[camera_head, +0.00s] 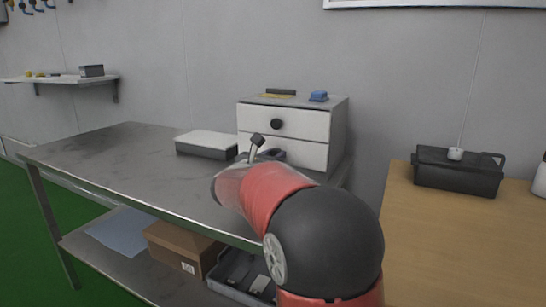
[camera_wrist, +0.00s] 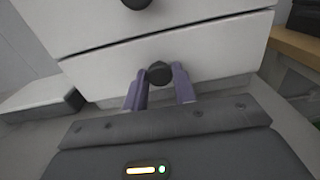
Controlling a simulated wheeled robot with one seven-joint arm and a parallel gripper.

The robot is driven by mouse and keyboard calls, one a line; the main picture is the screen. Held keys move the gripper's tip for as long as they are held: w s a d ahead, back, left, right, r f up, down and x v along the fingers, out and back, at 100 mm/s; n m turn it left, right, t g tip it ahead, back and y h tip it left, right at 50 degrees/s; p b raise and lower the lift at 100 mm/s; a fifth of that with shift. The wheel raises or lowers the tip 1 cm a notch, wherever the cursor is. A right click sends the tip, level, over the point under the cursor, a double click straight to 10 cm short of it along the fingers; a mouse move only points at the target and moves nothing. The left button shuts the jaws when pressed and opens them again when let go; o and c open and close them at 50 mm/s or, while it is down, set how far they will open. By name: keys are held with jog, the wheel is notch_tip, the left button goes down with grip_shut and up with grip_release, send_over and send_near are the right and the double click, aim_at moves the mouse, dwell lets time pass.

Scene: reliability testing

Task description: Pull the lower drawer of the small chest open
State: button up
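The small chest (camera_head: 338,125) is white and grey with two drawers and stands on the metal table. Its upper drawer (camera_head: 301,123) has a round black knob (camera_head: 276,123) and looks shut. Its lower drawer (camera_head: 306,153) is partly hidden by my arm in the head view. The wrist view shows the lower drawer front (camera_wrist: 205,65) with its black knob (camera_wrist: 160,72). My gripper (camera_wrist: 161,78) has its two purple-grey fingers apart, one on each side of this knob. Gaps show between the knob and the fingers, the wider one on the right. The lower drawer looks flush.
A white-topped grey box (camera_head: 207,145) lies left of the chest on the metal table (camera_head: 110,155). A blue object (camera_head: 318,96) and a flat dark item lie on the chest. A black toolbox (camera_head: 457,172) stands on the wooden table (camera_head: 430,225) at right. A cardboard box (camera_head: 180,249) is on the lower shelf.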

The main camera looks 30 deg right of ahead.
grip_shut()
jog(key=b+v, duration=0.1)
jog(key=v, duration=1.2)
jog(key=o, duration=0.7)
grip_release()
jog(key=shift+s+a, duration=0.1)
jog(key=v, duration=0.7)
jog(key=shift+s+a, duration=0.25)
